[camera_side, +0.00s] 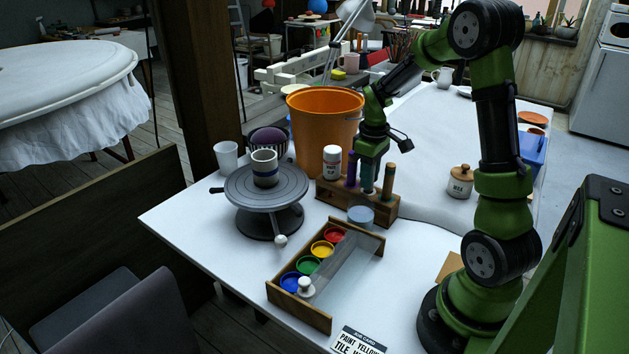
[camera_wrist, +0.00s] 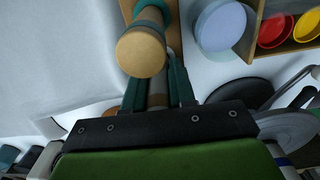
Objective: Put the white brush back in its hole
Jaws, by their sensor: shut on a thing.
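My gripper (camera_side: 369,172) points down over the wooden brush block (camera_side: 384,208), at its middle. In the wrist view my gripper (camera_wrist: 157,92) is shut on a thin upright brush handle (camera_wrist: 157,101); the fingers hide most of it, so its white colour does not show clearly. I cannot tell whether its lower end is inside a hole. A purple brush (camera_side: 350,170) stands in the block to the left. A brush with a tan end (camera_side: 389,179) stands to the right; it also shows close up in the wrist view (camera_wrist: 142,52).
A blue-grey round dish (camera_side: 361,215) is in front. The paint tray (camera_side: 322,321) holds several coloured cups. An orange bucket (camera_side: 322,120) stands behind.

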